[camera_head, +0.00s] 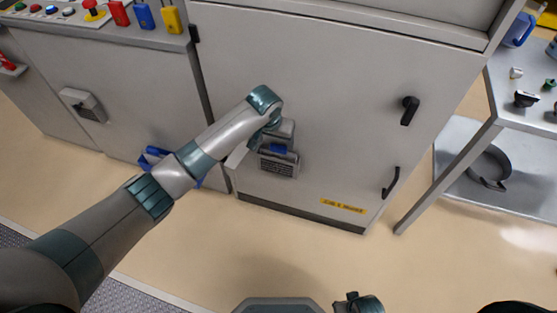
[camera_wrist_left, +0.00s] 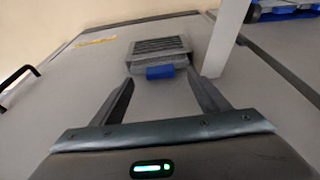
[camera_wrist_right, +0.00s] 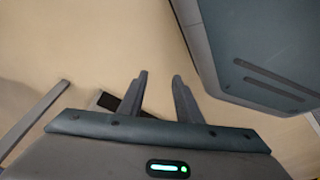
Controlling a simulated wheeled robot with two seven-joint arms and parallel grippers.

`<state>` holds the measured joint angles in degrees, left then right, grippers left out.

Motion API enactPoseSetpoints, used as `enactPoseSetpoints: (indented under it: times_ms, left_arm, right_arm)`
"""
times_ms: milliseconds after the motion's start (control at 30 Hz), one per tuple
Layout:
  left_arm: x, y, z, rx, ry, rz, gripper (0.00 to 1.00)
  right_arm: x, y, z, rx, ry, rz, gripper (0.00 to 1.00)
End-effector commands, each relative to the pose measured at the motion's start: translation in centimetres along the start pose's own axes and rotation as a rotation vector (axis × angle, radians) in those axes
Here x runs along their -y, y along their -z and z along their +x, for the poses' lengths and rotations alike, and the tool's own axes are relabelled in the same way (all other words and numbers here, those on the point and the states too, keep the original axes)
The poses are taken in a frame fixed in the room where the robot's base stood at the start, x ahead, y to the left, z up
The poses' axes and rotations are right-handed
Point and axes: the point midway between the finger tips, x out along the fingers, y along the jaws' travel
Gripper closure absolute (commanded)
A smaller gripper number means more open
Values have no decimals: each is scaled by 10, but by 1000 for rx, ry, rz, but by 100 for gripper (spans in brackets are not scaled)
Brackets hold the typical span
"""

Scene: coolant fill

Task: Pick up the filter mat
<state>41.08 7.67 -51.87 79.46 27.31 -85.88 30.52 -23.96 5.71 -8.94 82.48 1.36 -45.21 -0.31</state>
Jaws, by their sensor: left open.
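A grey louvred vent (camera_head: 279,165) sits low on the cabinet front. A blue tab (camera_head: 279,149) shows at its edge; it also shows in the left wrist view (camera_wrist_left: 160,72), by the vent (camera_wrist_left: 160,46). I take the tab as part of the filter mat; the rest of the mat cannot be made out. My left gripper (camera_wrist_left: 161,78) is open, its fingertips on either side of the tab, with no clear contact. In the head view its fingers are mostly hidden. My right gripper (camera_wrist_right: 160,76) has its fingers a little apart with nothing between them, away from the vent.
A pale upright panel (camera_wrist_left: 226,38) stands close beside the vent, near a left gripper finger. Black door handles (camera_head: 409,110) are to the right. A trolley (camera_head: 500,120) stands at far right. Blue items (camera_head: 153,157) lie low at left. The floor in front is clear.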

Motion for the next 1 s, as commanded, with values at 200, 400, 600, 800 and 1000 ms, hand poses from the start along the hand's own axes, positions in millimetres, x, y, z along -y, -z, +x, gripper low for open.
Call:
enactPoseSetpoints:
  times_ms: [200, 400, 600, 800, 1000]
  left_arm:
    - [0, 0, 4, -1, 0, 0, 31]
    - [0, 0, 4, -1, 0, 0, 31]
    - [-1, 4, 13, -1, 0, 0, 31]
    - [-2, 11, 32, 1, 0, -1, 31]
    - [-2, 12, 52, 0, 0, 0, 31]
  right_arm:
    - [1, -2, -2, 2, 1, 0, 69]
    - [0, -2, -1, 1, 0, 0, 69]
    - [0, 2, 0, -2, -1, 0, 69]
    - [0, 7, -2, -8, -1, 0, 69]
    - [0, 16, -8, -14, -1, -1, 69]
